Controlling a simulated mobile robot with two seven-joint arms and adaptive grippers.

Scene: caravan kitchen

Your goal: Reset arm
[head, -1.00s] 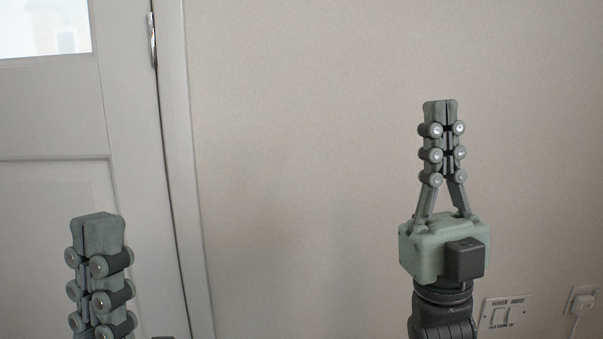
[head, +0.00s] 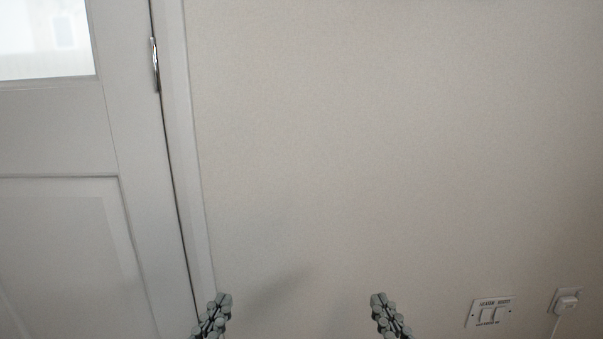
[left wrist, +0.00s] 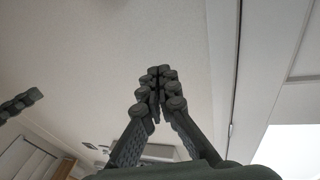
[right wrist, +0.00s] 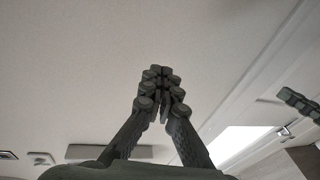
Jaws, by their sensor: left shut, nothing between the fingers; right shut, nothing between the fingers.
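My left gripper (head: 219,302) shows at the bottom of the head view, left of the middle, near the door frame. It is shut and empty, and its closed fingers fill the middle of the left wrist view (left wrist: 158,72). My right gripper (head: 382,299) shows at the bottom of the head view, right of the middle, in front of the plain wall. It is shut and empty too, as the right wrist view shows (right wrist: 158,70). The two grippers are apart, at about the same height. Most of both arms is out of the head view.
A pale door (head: 55,130) with a window (head: 42,38) and a metal hinge (head: 155,65) stands at the left. A switch plate (head: 490,312) and a plug in a socket (head: 567,300) are low at the right.

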